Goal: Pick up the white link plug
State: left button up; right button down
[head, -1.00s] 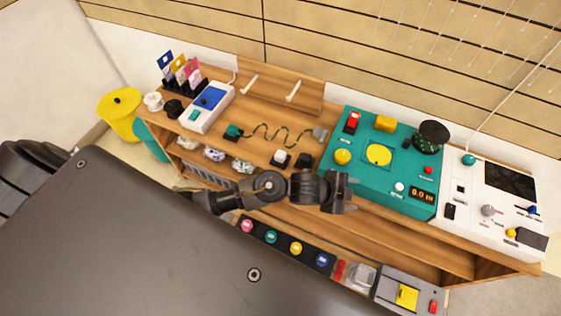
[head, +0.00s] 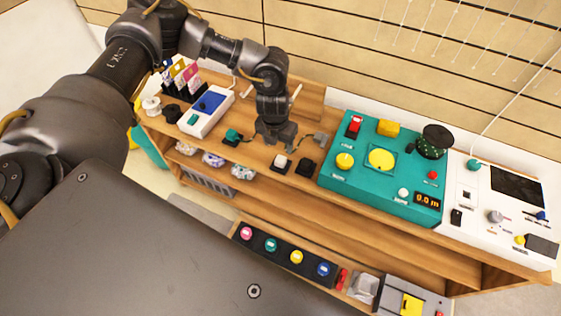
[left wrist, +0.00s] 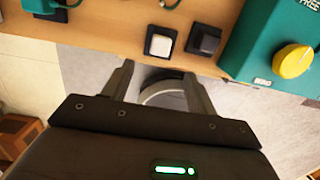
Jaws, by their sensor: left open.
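The white link plug (head: 281,161) is a small white block on a dark base, standing on the wooden bench beside a similar black block (head: 305,167). In the left wrist view the white plug (left wrist: 160,40) lies just beyond the fingertips, roughly centred between them, with the black block (left wrist: 204,42) to its right. My left gripper (head: 276,138) is over the bench, just behind the plug in the head view. In the left wrist view its two fingers (left wrist: 158,78) are spread and empty. My right gripper is not in view.
A teal console (head: 370,185) stands right of the plugs. A green connector (head: 232,137) and a grey connector (head: 320,140) lie near the gripper; their cable is partly hidden by my arm. A white device (head: 206,112) is at left. A lower shelf holds colored buttons (head: 271,245).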

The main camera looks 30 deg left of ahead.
aim_at(281, 158)
pick_arm(q)
jog(key=shift+w+f+p, duration=0.1)
jog(key=shift+w+f, duration=0.2)
jog(key=shift+f, duration=1.5)
jog(key=shift+w+f+p, duration=0.15)
jog(key=shift+w+f, duration=0.15)
jog(key=shift+f, duration=1.45)
jog(key=shift+w+f+p, duration=0.1)
jog(key=shift+w+f, duration=0.2)
jog(key=shift+f, duration=1.5)
jog(key=c, duration=1)
jog(key=shift+r, duration=0.15)
jog(key=shift+c, duration=0.3)
